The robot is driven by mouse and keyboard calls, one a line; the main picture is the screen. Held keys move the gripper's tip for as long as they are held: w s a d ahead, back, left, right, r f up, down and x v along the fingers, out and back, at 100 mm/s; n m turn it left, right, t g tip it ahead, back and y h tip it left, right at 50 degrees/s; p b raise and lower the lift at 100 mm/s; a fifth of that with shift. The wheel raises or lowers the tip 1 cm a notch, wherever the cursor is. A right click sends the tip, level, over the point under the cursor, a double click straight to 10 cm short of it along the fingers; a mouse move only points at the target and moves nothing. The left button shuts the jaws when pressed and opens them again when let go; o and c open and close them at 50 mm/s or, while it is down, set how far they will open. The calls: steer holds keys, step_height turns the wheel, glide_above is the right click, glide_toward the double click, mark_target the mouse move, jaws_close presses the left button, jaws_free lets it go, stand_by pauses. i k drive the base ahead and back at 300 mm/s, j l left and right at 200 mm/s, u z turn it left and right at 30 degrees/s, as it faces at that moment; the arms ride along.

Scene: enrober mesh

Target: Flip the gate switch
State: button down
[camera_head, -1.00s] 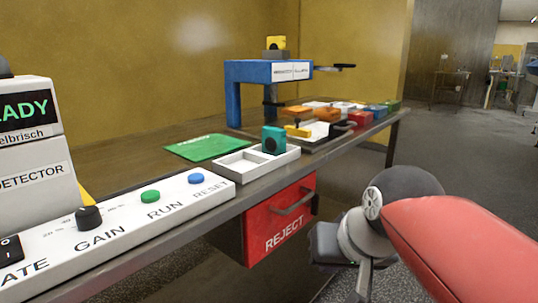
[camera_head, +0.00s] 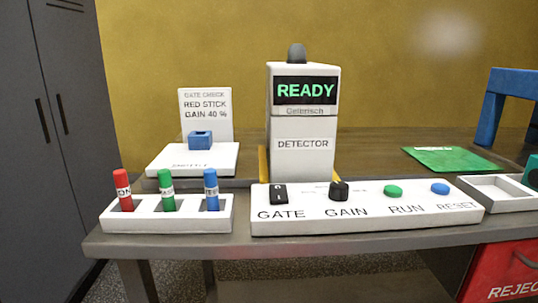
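The gate switch (camera_head: 278,194) is a black rocker at the left end of a white control panel (camera_head: 365,221), above the label GATE. Its markings are too small to tell its position for sure. To its right on the panel are a black gain knob (camera_head: 339,191), a green run button (camera_head: 393,191) and a blue reset button (camera_head: 439,188). Behind the panel stands the white detector (camera_head: 303,150), its screen reading READY in green. My gripper is not in the current view.
A white rack (camera_head: 167,226) with red, green and blue sticks stands left of the panel. Behind it are a white shuttle base (camera_head: 190,160) with a blue holder and a sign reading RED STICK, GAIN 40 %. A white tray (camera_head: 498,205) and red reject bin (camera_head: 505,272) are at right.

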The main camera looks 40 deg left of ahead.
mark_target(278, 193)
steer(key=u, duration=1.65)
